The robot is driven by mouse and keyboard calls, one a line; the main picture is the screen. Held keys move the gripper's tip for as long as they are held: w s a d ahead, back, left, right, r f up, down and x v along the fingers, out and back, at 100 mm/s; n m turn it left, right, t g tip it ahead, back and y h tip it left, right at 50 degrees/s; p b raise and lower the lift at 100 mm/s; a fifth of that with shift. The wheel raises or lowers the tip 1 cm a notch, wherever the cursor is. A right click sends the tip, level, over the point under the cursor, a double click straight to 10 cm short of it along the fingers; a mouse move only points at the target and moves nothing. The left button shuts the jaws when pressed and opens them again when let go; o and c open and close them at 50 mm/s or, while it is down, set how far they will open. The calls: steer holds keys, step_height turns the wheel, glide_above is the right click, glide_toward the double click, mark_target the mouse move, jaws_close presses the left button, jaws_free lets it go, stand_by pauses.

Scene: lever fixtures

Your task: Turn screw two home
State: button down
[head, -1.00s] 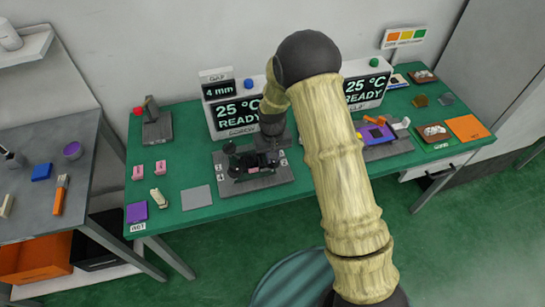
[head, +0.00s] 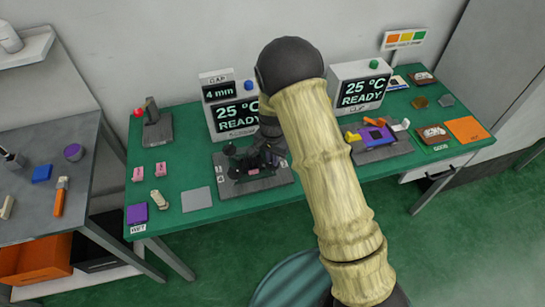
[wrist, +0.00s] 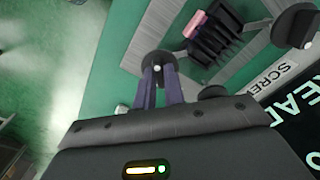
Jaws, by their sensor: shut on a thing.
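The screw fixture (head: 272,183) is a dark grey plate on the green bench, with black round screw knobs around a dark central block. My gripper (wrist: 160,84) shows two purple-grey fingers in the wrist view, shut on a black round knob (wrist: 155,63) with a pale centre dot. That knob's number is not readable. Two more black knobs show in the wrist view, one at upper right (wrist: 296,25) and one partly hidden by my gripper's body (wrist: 212,92). A pink piece (wrist: 195,23) sits at the ribbed central block (wrist: 215,42). In the head view my arm hides much of the gripper.
A display reading 25 °C READY (head: 236,118) stands close behind the fixture; a second one (head: 360,90) stands to its right. A grey square plate (head: 196,199) and pink blocks (head: 137,173) lie left. A tray with a purple part (head: 376,136) is right of my arm.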

steer(key=shift+w+r, duration=0.1)
steer(key=shift+w, duration=0.05)
steer(key=c, duration=1.5)
jaws_free()
step_height(320, 180, up, 17)
steer(key=shift+r+b, duration=0.15)
steer(key=shift+b, duration=0.85)
steer(key=shift+d, duration=0.1)
